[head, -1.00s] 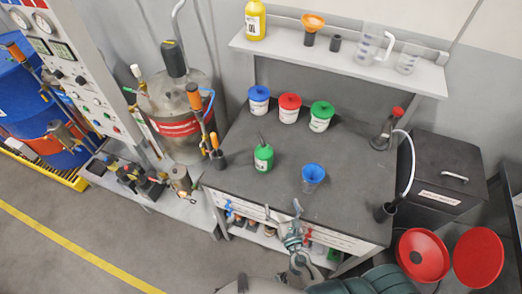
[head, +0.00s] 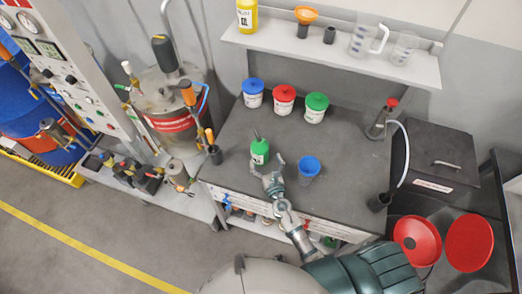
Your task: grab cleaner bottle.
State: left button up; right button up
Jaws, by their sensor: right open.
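The cleaner bottle is probably the small green bottle (head: 260,151) with a dark spout, standing upright on the dark workbench (head: 225,135) left of its middle. My right gripper (head: 268,166) is open at the bench's front edge, just in front of and slightly right of the green bottle. One finger is close to the bottle's lower front; I cannot tell whether it touches. A yellow bottle (head: 247,16) stands on the shelf above. My left gripper is not in view.
A blue cup (head: 308,168) stands right of my gripper. White tubs with blue (head: 253,92), red (head: 284,99) and green (head: 316,107) lids line the bench's back. A pump with a hose (head: 382,122) is at the right. Tools in a dark holder (head: 214,154) stand at the left.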

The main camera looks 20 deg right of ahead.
aim_at(260, 150)
jog(key=w, duration=0.4)
jog(key=shift+a+r, duration=0.3)
jog(key=shift+a, duration=0.05)
jog(key=shift+w+a, duration=0.15)
jog(key=shift+w, duration=0.2)
jog(key=shift+w+a, duration=0.1)
jog(key=shift+a, duration=0.05)
jog(key=shift+d, duration=0.2)
jog(key=c, duration=0.8)
jog(key=shift+d+f, duration=0.1)
jog(key=shift+d, duration=0.05)
jog(key=c, duration=0.8)
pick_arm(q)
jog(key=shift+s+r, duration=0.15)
pick_arm(e)
jog(key=shift+c, duration=0.3)
